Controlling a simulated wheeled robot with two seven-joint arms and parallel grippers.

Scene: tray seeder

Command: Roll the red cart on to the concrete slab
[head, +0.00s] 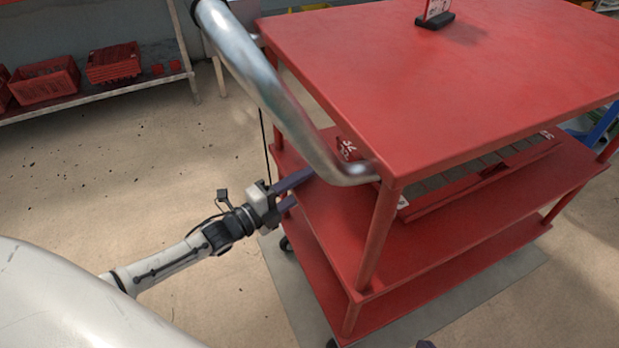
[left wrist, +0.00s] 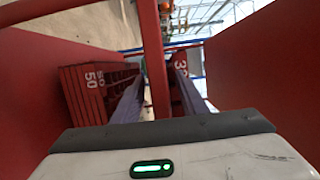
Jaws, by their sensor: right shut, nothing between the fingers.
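The red cart (head: 470,75) fills the right of the head view, with three shelves, red posts and a curved metal handle (head: 270,90) at its left end. Its visible casters sit low at the left. A flat grey slab (head: 497,290) shows on the floor under and around the cart. My left gripper (head: 304,186) is open at the cart's left end, below the handle, its purple fingers apart. In the left wrist view a red cart post (left wrist: 153,60) stands between the fingers with gaps beside it.
Red seed trays (head: 485,180) lie on the middle shelf, and a small sign (head: 436,14) stands on top. A low rack (head: 100,100) with red crates (head: 45,82) is at the back left. The concrete floor on the left is clear.

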